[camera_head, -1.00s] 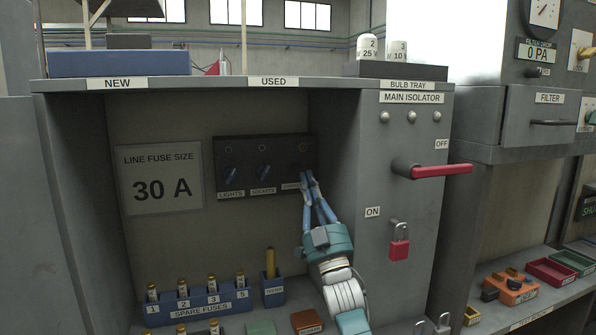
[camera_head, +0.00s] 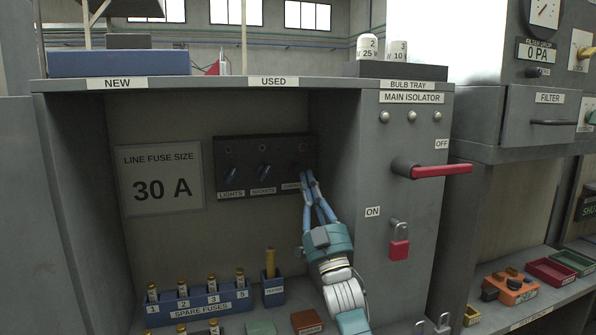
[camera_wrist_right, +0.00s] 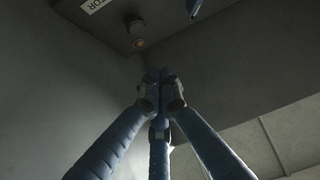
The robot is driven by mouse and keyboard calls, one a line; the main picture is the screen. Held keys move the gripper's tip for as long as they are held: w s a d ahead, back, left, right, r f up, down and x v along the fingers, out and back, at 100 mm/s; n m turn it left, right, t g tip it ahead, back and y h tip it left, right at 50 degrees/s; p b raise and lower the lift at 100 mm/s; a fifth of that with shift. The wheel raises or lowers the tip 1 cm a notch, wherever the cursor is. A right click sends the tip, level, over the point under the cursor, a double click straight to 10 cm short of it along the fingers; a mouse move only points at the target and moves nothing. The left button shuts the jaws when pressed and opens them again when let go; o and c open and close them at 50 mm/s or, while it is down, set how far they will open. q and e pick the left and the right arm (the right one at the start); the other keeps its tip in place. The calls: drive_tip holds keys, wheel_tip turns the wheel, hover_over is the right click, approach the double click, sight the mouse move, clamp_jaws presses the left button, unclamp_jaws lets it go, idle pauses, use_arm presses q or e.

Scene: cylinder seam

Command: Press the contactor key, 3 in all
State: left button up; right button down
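A black switch panel (camera_head: 222,152) on the back wall of the bay carries blue knobs over labels, among them LIGHTS (camera_head: 230,194). The rightmost label (camera_head: 290,186) is partly hidden by my right gripper (camera_head: 308,177), whose fingers reach up to the panel's right end. In the right wrist view its fingertips (camera_wrist_right: 159,84) are drawn together, with nothing clearly visible between them. A dark round button (camera_wrist_right: 137,27) beside a label ending in "TOR" (camera_wrist_right: 95,4) lies beyond the tips and looks apart from them; exact contact cannot be told. My left gripper is not in view.
The main isolator's red handle (camera_head: 442,170) juts out right of the bay, with a red padlock (camera_head: 399,249) below. A blue rack of spare fuses (camera_head: 205,304) and a tester holder (camera_head: 273,292) stand on the bay floor. The bay's right wall is close beside my right arm.

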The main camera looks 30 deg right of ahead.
sight(297, 169)
drive_tip(key=shift+s, duration=0.1)
drive_tip(key=s+m+h+p, duration=0.1)
drive_tip(key=m+h, duration=0.1)
drive_tip(key=m, duration=0.1)
drive_tip(key=s+m+g+h+p, duration=0.1)
drive_tip(key=m+h, duration=0.1)
drive_tip(key=m, duration=0.2)
drive_tip(key=s+m+g+h+p, duration=0.1)
drive_tip(key=m, duration=0.2)
drive_tip(key=shift+s+a+m+h, duration=0.3)
drive_tip(key=shift+s+a+h, duration=0.05)
drive_tip(key=shift+h, duration=0.05)
drive_tip(key=shift+w, duration=0.2)
drive_tip(key=w+d+b, duration=0.2)
drive_tip(key=w+b, duration=0.2)
drive_tip(key=w, duration=0.4)
drive_tip(key=shift+w+r, duration=0.1)
drive_tip(key=shift+w+b, duration=0.15)
drive_tip(key=shift+b, duration=0.15)
idle(0.6)
